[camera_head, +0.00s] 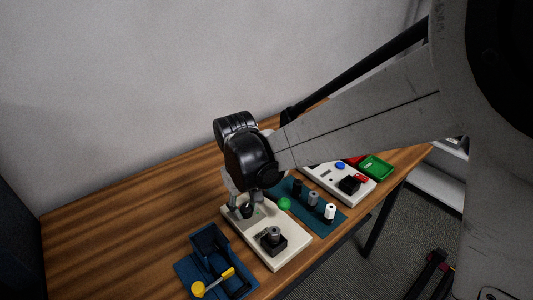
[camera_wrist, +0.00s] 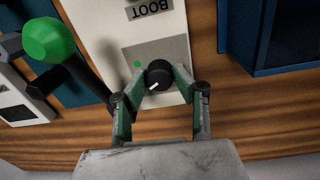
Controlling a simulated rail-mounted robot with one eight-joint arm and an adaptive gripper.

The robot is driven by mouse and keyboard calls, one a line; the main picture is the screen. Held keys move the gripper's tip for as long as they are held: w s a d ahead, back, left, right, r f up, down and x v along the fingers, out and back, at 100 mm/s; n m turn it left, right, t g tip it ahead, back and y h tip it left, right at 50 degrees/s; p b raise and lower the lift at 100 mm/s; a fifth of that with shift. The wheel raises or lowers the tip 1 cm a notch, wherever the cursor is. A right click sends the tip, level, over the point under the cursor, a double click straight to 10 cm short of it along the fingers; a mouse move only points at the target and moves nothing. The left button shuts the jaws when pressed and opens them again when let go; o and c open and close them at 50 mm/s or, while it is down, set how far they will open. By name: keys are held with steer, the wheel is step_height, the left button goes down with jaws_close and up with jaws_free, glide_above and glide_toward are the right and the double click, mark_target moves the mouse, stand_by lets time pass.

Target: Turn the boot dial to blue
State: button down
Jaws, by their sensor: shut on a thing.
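The boot dial (camera_wrist: 158,72) is a round black knob with a white pointer mark. It sits on a grey patch of the white panel (camera_wrist: 100,22), near the BOOT label (camera_wrist: 149,8). The pointer mark is toward the lower left in the wrist view. A green dot (camera_wrist: 137,64) shows just left of the dial; no blue mark can be made out. My gripper (camera_wrist: 158,80) has a finger on each side of the dial and is shut on it. In the head view my gripper (camera_head: 244,208) is down at the far end of the white panel (camera_head: 287,257).
A green ball-topped lever (camera_wrist: 48,40) stands close left of my gripper in the wrist view. A blue fixture with a yellow-knobbed handle (camera_head: 212,283) lies left of the panel in the head view. A blue mat with several cylinders (camera_head: 313,199) lies to the right.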

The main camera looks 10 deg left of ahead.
mark_target(244, 208)
stand_by(0.4)
steer(key=c, duration=1.4)
jaws_free()
steer(key=r, duration=1.2)
steer(key=shift+s+a, duration=0.15)
steer(key=shift+s, duration=0.05)
steer(key=s+d+m+t, duration=0.2)
steer(key=s+d+m, duration=0.1)
steer(key=d, duration=0.8)
steer(key=s+d+m+t, duration=0.2)
steer(key=s+d+m, duration=0.1)
steer(key=d, duration=0.8)
steer(key=s+d+r+m+t, duration=0.1)
steer(key=s+d, duration=0.4)
steer(key=d, duration=0.7)
steer(key=shift+s+m+t, duration=0.35)
steer(key=shift+m+t, duration=0.55)
steer(key=shift+t, duration=0.1)
